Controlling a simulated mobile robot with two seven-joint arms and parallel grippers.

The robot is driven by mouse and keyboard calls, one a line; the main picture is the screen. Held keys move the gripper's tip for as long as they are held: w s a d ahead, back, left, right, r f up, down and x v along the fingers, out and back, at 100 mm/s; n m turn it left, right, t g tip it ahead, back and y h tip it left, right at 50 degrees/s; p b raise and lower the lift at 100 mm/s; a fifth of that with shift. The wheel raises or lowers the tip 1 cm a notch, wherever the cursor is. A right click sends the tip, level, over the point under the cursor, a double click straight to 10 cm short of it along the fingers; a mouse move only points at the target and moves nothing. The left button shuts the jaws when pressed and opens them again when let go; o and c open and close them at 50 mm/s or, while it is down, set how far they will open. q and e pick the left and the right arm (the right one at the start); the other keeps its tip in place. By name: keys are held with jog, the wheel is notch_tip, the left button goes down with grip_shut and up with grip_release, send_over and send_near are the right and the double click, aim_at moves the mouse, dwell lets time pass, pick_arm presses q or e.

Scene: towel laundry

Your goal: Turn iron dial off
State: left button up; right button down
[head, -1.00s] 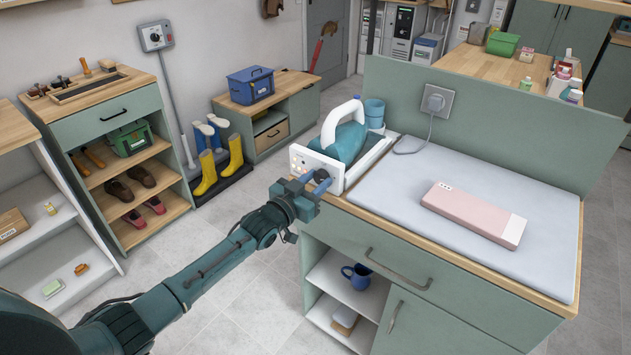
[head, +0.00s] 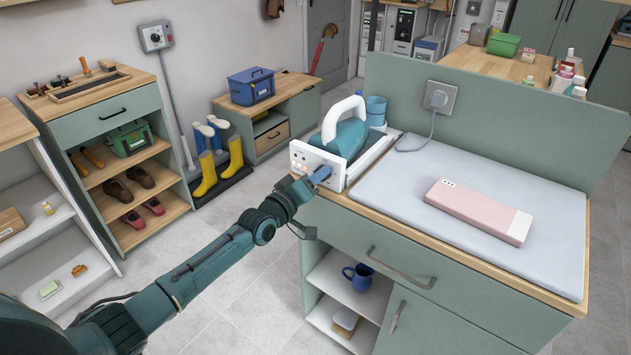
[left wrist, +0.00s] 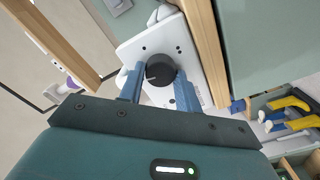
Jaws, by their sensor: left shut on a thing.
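The teal iron (head: 345,136) with a white handle rests on its white station at the left end of the counter. The station's white front panel (head: 312,160) faces my left arm; it also shows in the left wrist view (left wrist: 186,51). The black round dial (left wrist: 160,70) on that panel carries a pale mark. My left gripper (head: 320,176) is at the panel. Its blue fingers (left wrist: 158,86) are shut on the dial, one on each side, as the left wrist view shows. In the head view the gripper hides the dial. My right gripper is out of view.
A drawer handle (head: 398,268) juts out below the counter.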

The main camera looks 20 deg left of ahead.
pick_arm(q)
jog(key=shift+n+b, duration=0.3)
jog(key=shift+n, duration=0.8)
jog(key=o, duration=1)
jog(key=shift+c, duration=0.2)
jog(key=shift+s, duration=0.1)
jog(key=v, duration=1.3)
